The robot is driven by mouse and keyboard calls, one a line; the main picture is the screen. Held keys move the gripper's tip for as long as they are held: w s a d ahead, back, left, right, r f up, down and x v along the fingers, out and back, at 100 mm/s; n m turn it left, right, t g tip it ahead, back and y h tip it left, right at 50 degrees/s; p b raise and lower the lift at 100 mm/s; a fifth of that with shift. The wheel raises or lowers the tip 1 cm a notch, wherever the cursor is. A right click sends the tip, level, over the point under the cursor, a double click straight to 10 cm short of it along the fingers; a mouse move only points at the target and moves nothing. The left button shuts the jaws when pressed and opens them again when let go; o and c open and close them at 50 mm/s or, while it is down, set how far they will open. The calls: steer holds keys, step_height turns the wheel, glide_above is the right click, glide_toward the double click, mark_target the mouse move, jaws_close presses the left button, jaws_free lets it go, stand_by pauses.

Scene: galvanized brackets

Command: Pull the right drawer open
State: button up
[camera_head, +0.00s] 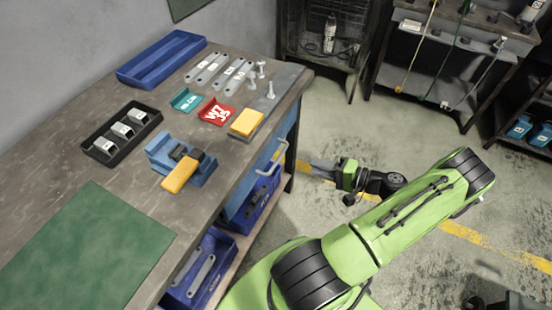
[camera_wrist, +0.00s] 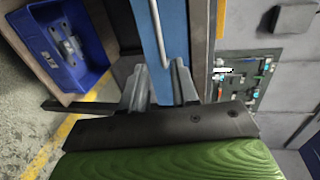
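A blue drawer front sits under the bench top near its right end, with a pale bar handle (camera_head: 272,157) on it. In the wrist view the blue drawer front (camera_wrist: 176,25) fills the upper middle, and the handle (camera_wrist: 157,32) crosses it, its lower end showing between my fingers. My gripper (camera_head: 318,164) is to the right of the handle in the head view, with a gap of floor between them. In the wrist view my gripper (camera_wrist: 160,72) has its two fingers apart with nothing held. The drawer looks closed; its inside is hidden.
The workbench (camera_head: 75,150) carries a black tray (camera_head: 92,150), a blue tray (camera_head: 150,75), a blue fixture with a yellow part (camera_head: 178,176), and a yellow block (camera_head: 247,122). Blue bins (camera_head: 222,245) stand on the shelf below.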

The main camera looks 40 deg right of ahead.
mark_target(280, 156)
steer(key=b+x, duration=0.2)
steer(key=x, duration=1.1)
steer(key=shift+w+a, duration=0.1)
steer(key=shift+a, duration=0.05)
steer(key=shift+c, duration=0.3)
jaws_close()
